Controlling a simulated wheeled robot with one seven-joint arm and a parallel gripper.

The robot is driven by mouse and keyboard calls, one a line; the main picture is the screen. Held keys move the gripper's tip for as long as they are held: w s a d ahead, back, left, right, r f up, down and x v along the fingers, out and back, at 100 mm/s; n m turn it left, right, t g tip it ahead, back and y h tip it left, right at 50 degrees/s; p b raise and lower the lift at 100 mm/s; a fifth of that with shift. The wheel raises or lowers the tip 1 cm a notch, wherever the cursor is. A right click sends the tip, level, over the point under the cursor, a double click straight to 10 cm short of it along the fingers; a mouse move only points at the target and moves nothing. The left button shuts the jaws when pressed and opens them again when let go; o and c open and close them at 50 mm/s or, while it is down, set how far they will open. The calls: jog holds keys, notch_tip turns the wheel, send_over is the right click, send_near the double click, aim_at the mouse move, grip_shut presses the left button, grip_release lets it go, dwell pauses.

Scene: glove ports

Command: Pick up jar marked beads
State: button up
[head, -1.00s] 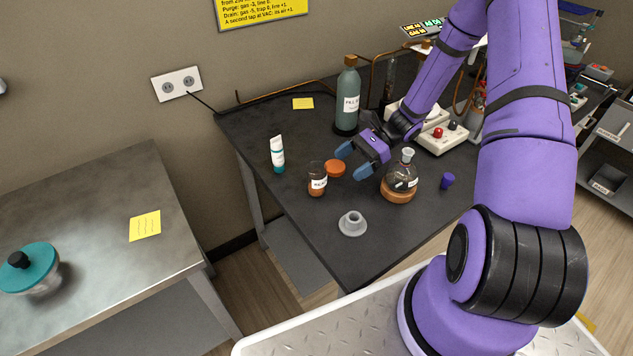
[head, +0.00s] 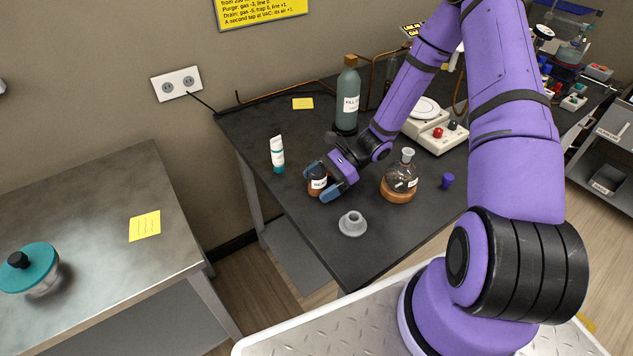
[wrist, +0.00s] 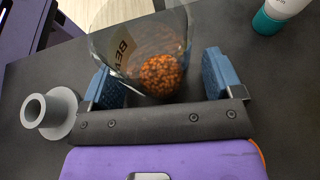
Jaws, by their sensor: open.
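In the wrist view the jar (wrist: 150,50) is clear glass with orange beads inside and part of a label reading "BE". My gripper (head: 324,182) is open, with its blue fingers on either side of the jar. In the wrist view my gripper (wrist: 160,82) has one finger left and one finger right of the jar, and small gaps seem to show. The orange lid seen beside the jar earlier is hidden behind my gripper.
A white-and-teal tube (head: 277,154) stands left of the jar. A grey flanged piece (head: 352,224) is in front. A round flask (head: 400,178) on a cork ring is to the right, and a green bottle (head: 347,98) stands behind.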

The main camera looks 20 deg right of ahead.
jog(key=shift+c, duration=0.5)
jog(key=c, duration=1)
jog(key=shift+o, duration=0.2)
jog(key=shift+r, duration=0.2)
